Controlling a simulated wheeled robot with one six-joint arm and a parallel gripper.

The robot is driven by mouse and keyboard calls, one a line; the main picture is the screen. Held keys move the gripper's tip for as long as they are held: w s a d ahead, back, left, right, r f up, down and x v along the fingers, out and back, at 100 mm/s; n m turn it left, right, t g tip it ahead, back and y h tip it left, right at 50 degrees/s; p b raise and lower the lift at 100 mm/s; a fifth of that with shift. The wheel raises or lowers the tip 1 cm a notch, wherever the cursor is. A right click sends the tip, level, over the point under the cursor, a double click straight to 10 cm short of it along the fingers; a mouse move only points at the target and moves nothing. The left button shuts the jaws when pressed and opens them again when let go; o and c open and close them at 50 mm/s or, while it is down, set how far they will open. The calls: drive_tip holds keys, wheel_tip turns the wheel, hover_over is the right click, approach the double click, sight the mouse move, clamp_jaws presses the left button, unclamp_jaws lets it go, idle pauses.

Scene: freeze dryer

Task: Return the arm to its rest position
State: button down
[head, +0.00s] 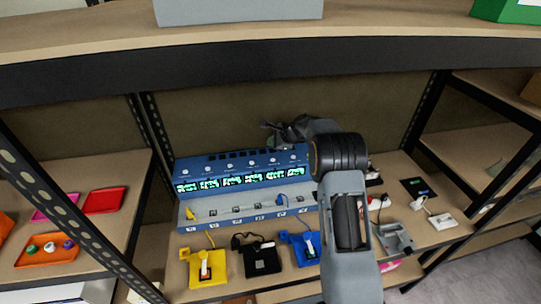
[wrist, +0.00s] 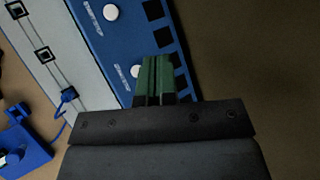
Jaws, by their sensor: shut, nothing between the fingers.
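My gripper (head: 270,131) is above the back right of the blue machine (head: 240,167) in the head view, with my arm reaching over from the front right. In the wrist view its green fingers (wrist: 155,80) are together with nothing between them, over the blue panel (wrist: 115,40) with white knobs and black squares. The machine has a row of lit green displays and a grey front ledge (head: 235,209). Part of its right end is hidden behind my arm.
Yellow (head: 207,268), black (head: 262,258) and blue (head: 305,247) devices sit before the machine. A thick shelf board (head: 390,52) crosses above. Black posts (head: 423,112) stand at the sides. Red (head: 104,200) and orange (head: 47,250) trays lie on the left shelf.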

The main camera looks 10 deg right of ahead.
drive_tip(key=shift+n, duration=0.3)
drive_tip(key=s+f+n+g, duration=0.1)
drive_tip(key=s+f+n, duration=0.1)
drive_tip(key=s+f, duration=0.1)
drive_tip(key=shift+f, duration=0.15)
drive_tip(key=s+r+n+h, duration=0.2)
drive_tip(key=s+r+n, duration=0.3)
drive_tip(key=s, duration=0.7)
drive_tip(key=s+r+n+h+b, duration=0.1)
drive_tip(key=s+r+n, duration=0.4)
drive_tip(key=s, duration=0.8)
drive_tip(key=s+r+n+g+h, duration=0.1)
drive_tip(key=s+r+n+h, duration=0.2)
drive_tip(key=s, duration=1)
drive_tip(key=shift+r+n, duration=1.15)
drive_tip(key=shift+n, duration=0.25)
